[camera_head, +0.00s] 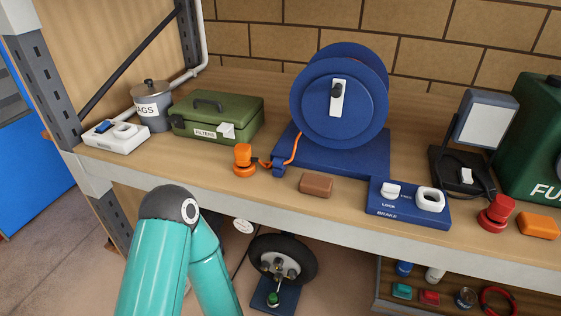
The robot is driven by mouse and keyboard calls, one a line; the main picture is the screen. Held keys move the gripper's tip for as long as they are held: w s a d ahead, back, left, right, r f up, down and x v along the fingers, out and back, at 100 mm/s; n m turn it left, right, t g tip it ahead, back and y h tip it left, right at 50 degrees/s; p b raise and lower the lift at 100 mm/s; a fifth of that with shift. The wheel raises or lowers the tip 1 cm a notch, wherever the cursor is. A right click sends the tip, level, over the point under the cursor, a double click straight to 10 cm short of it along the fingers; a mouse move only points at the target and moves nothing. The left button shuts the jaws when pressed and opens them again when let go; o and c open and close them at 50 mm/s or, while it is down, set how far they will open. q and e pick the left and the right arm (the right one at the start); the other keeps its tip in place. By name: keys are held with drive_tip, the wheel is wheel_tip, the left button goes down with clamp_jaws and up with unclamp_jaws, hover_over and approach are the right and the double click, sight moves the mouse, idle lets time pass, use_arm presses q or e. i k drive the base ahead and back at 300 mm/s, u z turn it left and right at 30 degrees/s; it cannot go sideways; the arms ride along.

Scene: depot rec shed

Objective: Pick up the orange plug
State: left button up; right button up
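The orange plug (243,156) stands upright on the wooden shelf near its front edge, between the green box and the blue cable reel. An orange cord (292,151) runs between the plug and the base of the blue reel (340,102). Only teal links and a dark joint of one of my arms show at the lower left, in front of the shelf and below the plug. Neither of my grippers is in the picture. Nothing touches the plug from my side.
The green filters box (213,117) stands left of the plug. A brown block (316,184) and a blue brake panel (409,202) lie to its right. Red and orange pieces (538,226) sit at the far right. Bare shelf surrounds the plug's front. A wheel stands below.

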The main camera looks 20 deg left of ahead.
sight(243, 152)
drive_tip(key=u, duration=0.1)
drive_tip(key=i, duration=0.2)
drive_tip(key=z, duration=2.3)
drive_tip(key=k, duration=2.3)
drive_tip(key=u, duration=1.3)
drive_tip(key=i, duration=1)
drive_tip(key=z, duration=0.05)
